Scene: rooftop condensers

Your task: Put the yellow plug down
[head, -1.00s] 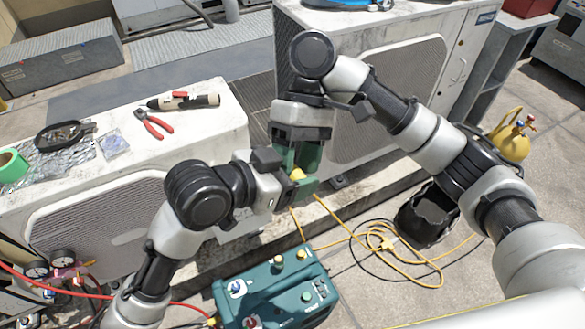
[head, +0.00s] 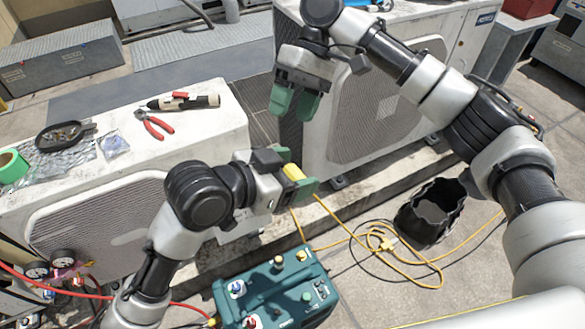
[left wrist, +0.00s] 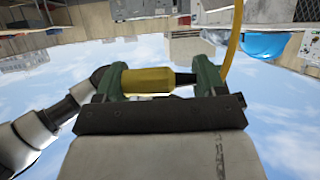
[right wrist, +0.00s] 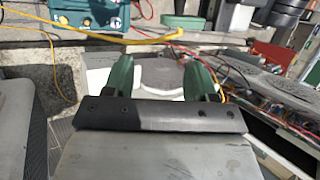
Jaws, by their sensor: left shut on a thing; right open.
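The yellow plug (head: 293,173) is held between the green fingers of my left gripper (head: 299,174), above the gap beside the near condenser. In the left wrist view the yellow plug (left wrist: 147,80) lies across between the two fingers, its dark end to the right, with a yellow cord rising at the right. My right gripper (head: 295,108) is open and empty, above and behind the left one in the head view. The right wrist view shows its two green fingers (right wrist: 165,78) apart with nothing between them.
A yellow cord (head: 420,283) lies looped on the paving near a black open bucket (head: 432,212). A teal machine (head: 276,290) stands below my left gripper. The near condenser's top (head: 205,132) holds red pliers (head: 155,124), a torch-like tool (head: 184,102) and a black tray (head: 62,135).

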